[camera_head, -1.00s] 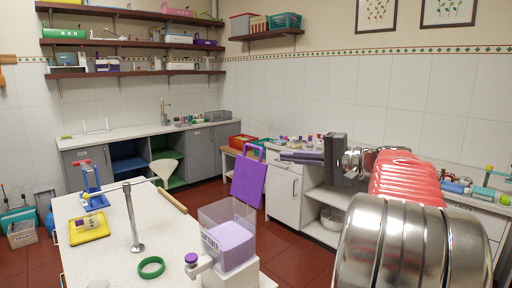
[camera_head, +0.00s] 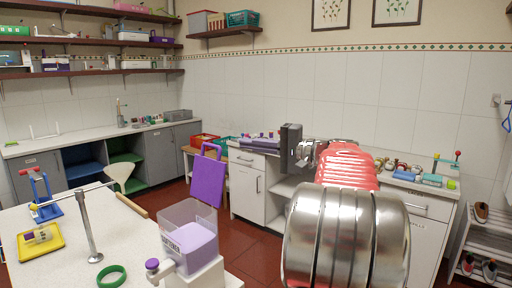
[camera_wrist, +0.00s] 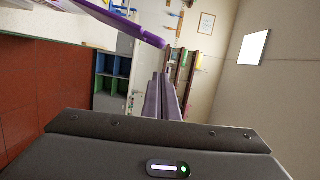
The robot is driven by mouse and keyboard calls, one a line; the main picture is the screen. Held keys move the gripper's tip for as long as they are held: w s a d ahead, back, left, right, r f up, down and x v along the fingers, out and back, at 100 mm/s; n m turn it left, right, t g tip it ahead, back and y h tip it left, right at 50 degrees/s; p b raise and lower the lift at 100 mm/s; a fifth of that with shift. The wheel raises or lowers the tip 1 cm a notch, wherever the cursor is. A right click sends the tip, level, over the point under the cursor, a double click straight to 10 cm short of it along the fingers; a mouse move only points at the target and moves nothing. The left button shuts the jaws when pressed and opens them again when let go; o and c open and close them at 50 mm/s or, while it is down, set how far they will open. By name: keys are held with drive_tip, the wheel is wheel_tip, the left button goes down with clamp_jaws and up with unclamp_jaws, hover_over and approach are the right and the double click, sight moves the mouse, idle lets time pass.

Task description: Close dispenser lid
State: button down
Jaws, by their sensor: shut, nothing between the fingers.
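The dispenser (camera_head: 188,220) is a clear box with purple contents, a white base and a purple-knobbed tap (camera_head: 155,268), on the white table at lower centre. A flat purple panel with a loop handle, seemingly its raised lid (camera_head: 208,182), stands tilted up behind its right side. My gripper (camera_head: 244,143) is shut and empty, pointing left, above and to the right of the lid in the picture. In the wrist view its purple-grey fingers (camera_wrist: 164,98) lie together. A purple bar (camera_wrist: 125,25), probably part of the lid, crosses the upper left there, apart from the fingers.
The white table (camera_head: 50,240) also holds a green ring (camera_head: 111,276), a metal stand (camera_head: 90,230) and a yellow tray (camera_head: 41,244). A long counter with cabinets (camera_head: 246,188) stands behind my arm. Red floor (camera_head: 240,232) shows between table and counter.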

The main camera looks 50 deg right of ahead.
drive_tip(key=w+a, duration=0.5)
drive_tip(key=shift+w+a+f, duration=0.15)
drive_tip(key=shift+w+a, duration=0.15)
drive_tip(key=shift+a, duration=0.05)
drive_tip(key=shift+s, duration=0.1)
idle(0.5)
